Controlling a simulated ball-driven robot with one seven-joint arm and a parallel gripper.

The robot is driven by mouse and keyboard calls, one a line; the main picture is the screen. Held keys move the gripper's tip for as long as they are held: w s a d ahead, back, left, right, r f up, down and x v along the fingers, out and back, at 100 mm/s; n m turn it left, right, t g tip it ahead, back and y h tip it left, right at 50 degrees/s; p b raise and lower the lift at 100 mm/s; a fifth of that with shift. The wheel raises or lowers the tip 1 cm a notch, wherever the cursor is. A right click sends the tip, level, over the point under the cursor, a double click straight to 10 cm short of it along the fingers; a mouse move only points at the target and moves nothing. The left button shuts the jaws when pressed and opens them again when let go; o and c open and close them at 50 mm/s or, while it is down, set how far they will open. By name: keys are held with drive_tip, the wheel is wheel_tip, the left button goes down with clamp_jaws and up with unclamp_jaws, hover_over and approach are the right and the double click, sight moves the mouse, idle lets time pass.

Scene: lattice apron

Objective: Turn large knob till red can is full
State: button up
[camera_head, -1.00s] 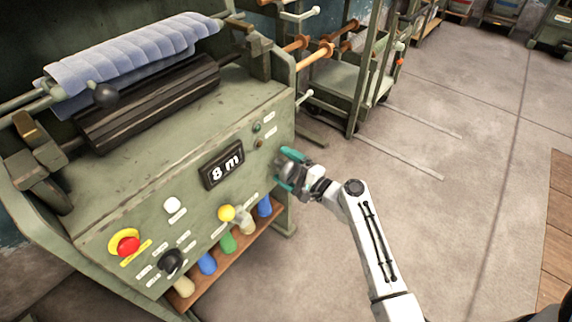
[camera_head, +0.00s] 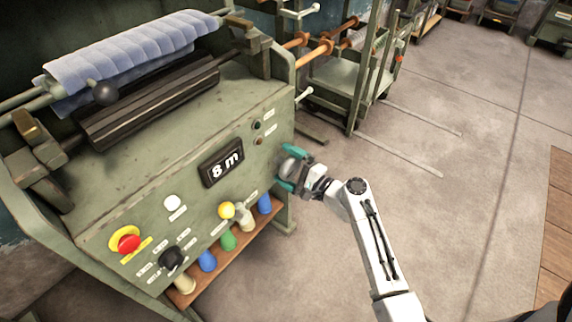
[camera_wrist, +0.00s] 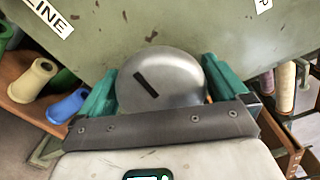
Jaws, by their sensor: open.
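A large round metallic grey knob (camera_wrist: 165,72) with a dark slot-like mark fills the middle of the wrist view. My gripper (camera_head: 292,170) is at the right end of the green machine's front panel. Its teal fingers, also in the wrist view (camera_wrist: 160,95), are open, one on each side of the knob. I cannot tell whether they touch it. In the head view the knob is mostly hidden by the gripper. The display (camera_head: 222,163) reads "8 m". I see no red can.
Several coloured cones stand on a wooden shelf (camera_head: 215,270) below. A green cart (camera_head: 345,80) stands behind.

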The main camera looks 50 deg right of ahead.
drive_tip(key=s, duration=1)
drive_tip(key=shift+s+d+p, duration=0.15)
drive_tip(key=shift+d+p, duration=0.05)
drive_tip(key=shift+p, duration=0.15)
drive_tip(key=s+a+f+n+g+y, duration=0.1)
drive_tip(key=a+f+n+g+y, duration=0.25)
drive_tip(key=a+n, duration=0.3)
drive_tip(key=s+a+f+n+g+y, duration=0.2)
drive_tip(key=a+n+g, duration=0.25)
drive_tip(key=a, duration=0.25)
drive_tip(key=s+a+f+n+g+h, duration=0.2)
drive_tip(key=s+a+n+g+h, duration=0.15)
drive_tip(key=s+n+g, duration=0.4)
drive_tip(key=s+d+r+n+g+h, duration=0.2)
drive_tip(key=s+r+n+h, duration=0.15)
drive_tip(key=s, duration=0.35)
wheel_tip(320, 180, up, 19)
drive_tip(key=p, duration=1.9)
drive_tip(key=shift+w+a+y, duration=0.15)
drive_tip(key=shift+w+y, duration=0.2)
